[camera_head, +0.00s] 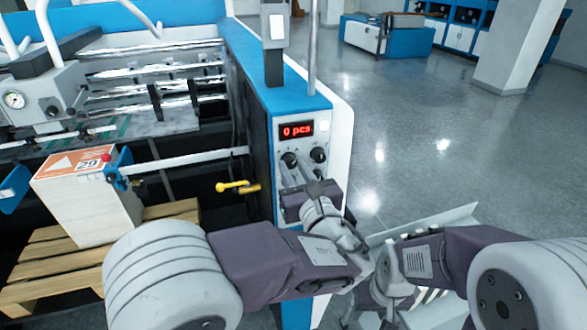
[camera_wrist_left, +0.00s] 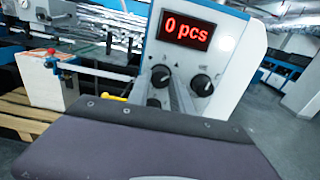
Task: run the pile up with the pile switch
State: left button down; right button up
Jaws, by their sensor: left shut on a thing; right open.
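The machine's control panel (camera_head: 299,142) carries a red display (camera_head: 297,131) reading "0 pcs", with black knobs below it. My left gripper (camera_head: 300,175) reaches up to the panel and is shut on what appears to be the pile switch, among the knobs. The fingers hide the held part. In the left wrist view the fingers (camera_wrist_left: 178,94) end between a left knob (camera_wrist_left: 160,76) and a right knob (camera_wrist_left: 202,85). The pile (camera_head: 88,205), white with an orange top marked 29, stands on a wooden pallet (camera_head: 38,268). My right gripper (camera_head: 376,308) is low, apart from the panel; its open fingers are hard to make out.
A yellow handle (camera_head: 232,186) sticks out left of the panel. A bar with a red knob (camera_head: 107,157) lies close beside the pile top. A pale tray-like part (camera_head: 440,222) stands behind my right arm. The floor (camera_head: 400,130) to the right is clear.

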pick_arm(q)
jog(key=shift+f+n+b, duration=0.15)
jog(key=shift+n+b, duration=0.15)
jog(key=shift+b, duration=0.2)
jog(key=n+b, duration=0.5)
jog(key=b, duration=0.3)
jog(key=shift+f+n+b, duration=0.1)
jog(key=shift+n+b, duration=0.3)
jog(key=shift+d+r+n+b, duration=0.1)
jog(key=shift+r+n+b, duration=0.15)
jog(key=shift+n+b, duration=1.15)
jog(key=c, duration=1.1)
grip_release()
jog(key=shift+c, duration=0.2)
jog(key=shift+s, duration=0.1)
